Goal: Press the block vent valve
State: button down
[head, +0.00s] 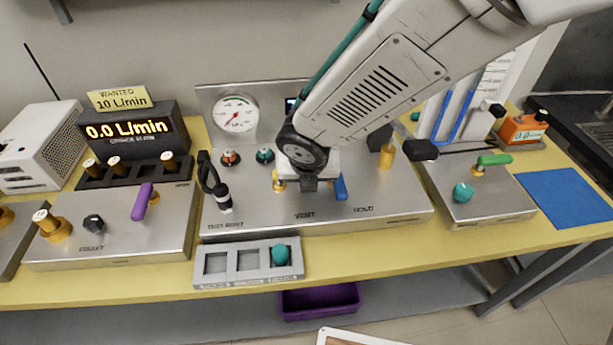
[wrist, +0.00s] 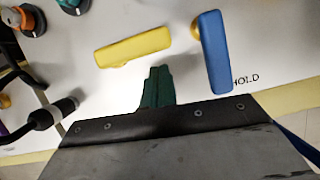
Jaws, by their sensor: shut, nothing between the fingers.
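My gripper (head: 309,184) is shut and empty, above the middle of the steel test block panel (head: 395,207). In the wrist view its green fingertips (wrist: 158,72) are together, just below a yellow lever (wrist: 133,46) and left of a blue lever (wrist: 214,50); no contact is clear. The blue lever (head: 341,187) shows right of the gripper in the head view; the arm hides most of the yellow lever there. A label that seems to read VENT (head: 306,216) lies in front of the gripper, with HOLD (head: 363,209) to its right. Which lever is the vent valve is unclear.
A round gauge (head: 236,115) and orange and teal knobs (head: 264,156) stand behind. A black hose fitting (head: 222,194) stands left of the gripper. A grey tray (head: 247,280) with a teal knob lies in front. A yellow post (head: 386,154) stands right.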

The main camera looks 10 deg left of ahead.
jog(key=s, duration=0.2)
jog(key=s+d+r, duration=0.1)
jog(key=v, duration=0.9)
jog(key=shift+d, duration=0.15)
jog(key=s+d+r+n+g, duration=0.1)
jog(key=s+d+r+n, duration=0.2)
jog(key=d+n, duration=0.8)
jog(key=s+d+r+n+g, duration=0.1)
jog(key=s+d+r+n, duration=0.2)
jog(key=d+n, duration=0.8)
jog(key=s+d+r+n+h, duration=0.1)
jog(key=s+d+r+n, duration=0.2)
jog(key=s+d+n, duration=0.3)
jog(key=d+n, duration=0.5)
jog(key=d, duration=0.1)
jog(key=shift+d+r+g, duration=0.15)
jog(key=shift+d+g, duration=0.25)
